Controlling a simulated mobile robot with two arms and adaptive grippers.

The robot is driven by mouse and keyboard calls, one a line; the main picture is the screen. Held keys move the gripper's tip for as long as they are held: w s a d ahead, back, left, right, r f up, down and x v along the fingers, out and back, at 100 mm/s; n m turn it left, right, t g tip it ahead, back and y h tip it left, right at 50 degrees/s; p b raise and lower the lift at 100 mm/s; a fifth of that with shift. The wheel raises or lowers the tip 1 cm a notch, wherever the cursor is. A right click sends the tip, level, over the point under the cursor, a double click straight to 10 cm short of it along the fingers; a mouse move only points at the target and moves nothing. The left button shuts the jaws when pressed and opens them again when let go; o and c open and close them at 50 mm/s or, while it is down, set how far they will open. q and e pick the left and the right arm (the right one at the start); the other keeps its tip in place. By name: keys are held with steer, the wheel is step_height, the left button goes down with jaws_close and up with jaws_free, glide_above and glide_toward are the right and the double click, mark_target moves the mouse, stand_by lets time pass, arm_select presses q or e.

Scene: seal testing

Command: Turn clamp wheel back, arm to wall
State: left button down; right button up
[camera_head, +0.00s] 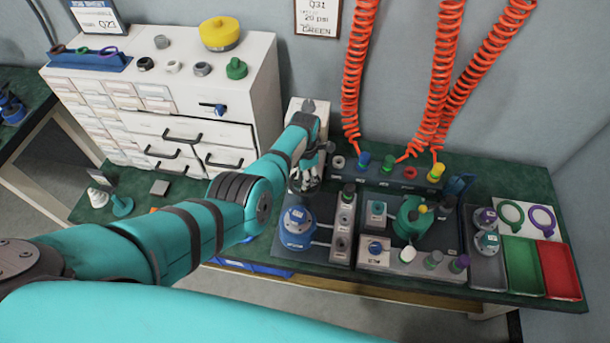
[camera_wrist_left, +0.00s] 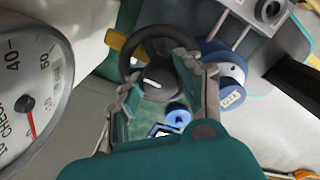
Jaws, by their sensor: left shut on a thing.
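The clamp wheel (camera_wrist_left: 158,62) is a dark ring with a dark hub and a short white mark, seen in the left wrist view. My left gripper (camera_wrist_left: 165,95) has one finger on each side of the wheel's hub and is shut on it. In the head view my left gripper (camera_head: 305,180) is at the left end of the test bench, above and behind a blue round fixture (camera_head: 297,220). My own gripper and wrist hide the wheel there. I cannot make out the clamp's arm. My right gripper is not in view.
A large dial gauge (camera_wrist_left: 30,85) stands close to the gripper in the left wrist view. A white drawer cabinet (camera_head: 255,95) is at the left. Red coiled hoses (camera_head: 430,90) hang over the bench. Green (camera_head: 525,265) and red (camera_head: 558,270) trays lie at the right.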

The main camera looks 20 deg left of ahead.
arm_select(q)
steer(key=shift+w+a+r, duration=0.1)
steer(key=c, duration=0.9)
jaws_free()
steer(key=shift+o, duration=0.2)
step_height(320, 180, up, 12)
